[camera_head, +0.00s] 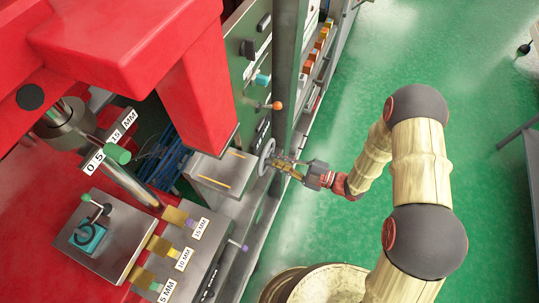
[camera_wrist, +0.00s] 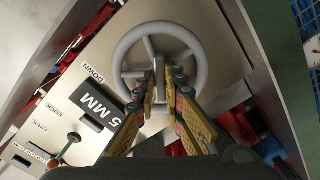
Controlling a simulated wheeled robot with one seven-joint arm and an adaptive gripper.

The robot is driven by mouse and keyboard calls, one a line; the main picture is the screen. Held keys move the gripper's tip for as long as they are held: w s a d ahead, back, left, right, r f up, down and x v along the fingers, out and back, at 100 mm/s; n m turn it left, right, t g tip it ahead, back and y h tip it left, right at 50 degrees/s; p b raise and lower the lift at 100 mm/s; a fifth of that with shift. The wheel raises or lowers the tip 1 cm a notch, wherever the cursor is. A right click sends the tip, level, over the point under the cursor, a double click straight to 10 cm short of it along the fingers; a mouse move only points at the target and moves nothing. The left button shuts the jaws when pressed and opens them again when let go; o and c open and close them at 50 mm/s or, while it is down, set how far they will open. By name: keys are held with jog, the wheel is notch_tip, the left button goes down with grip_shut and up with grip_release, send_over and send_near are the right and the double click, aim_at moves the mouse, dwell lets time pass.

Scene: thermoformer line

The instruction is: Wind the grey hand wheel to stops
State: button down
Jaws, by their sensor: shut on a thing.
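The grey hand wheel (camera_wrist: 120,50) fills the upper middle of the wrist view, with its round rim and spokes facing me. It also shows edge-on in the head view (camera_head: 267,157), on the side of the machine. My gripper (camera_wrist: 163,82) is at the wheel, its two yellow-padded fingers reaching in at the lower part near the hub and spokes. It is shut on the wheel; the exact contact is partly hidden between the fingers. In the head view my gripper (camera_head: 290,168) reaches the wheel from the right.
The red machine frame (camera_head: 120,45) and a grey post (camera_head: 290,60) stand close by. An orange-knobbed lever (camera_head: 277,105) is above the wheel. Green floor (camera_head: 330,110) is open to the right.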

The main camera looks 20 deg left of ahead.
jog(key=shift+s+f+m+p, duration=0.1)
jog(key=shift+f+m+p, duration=0.05)
jog(key=shift+m+p, duration=0.55)
jog(key=m+p, duration=0.2)
jog(key=p, duration=0.1)
jog(key=shift+m, duration=0.4)
dwell(0.3)
jog(key=shift+m+p, duration=0.95)
jog(key=shift+m, duration=0.15)
jog(key=c, duration=1.9)
grip_release()
jog(key=shift+o, duration=0.5)
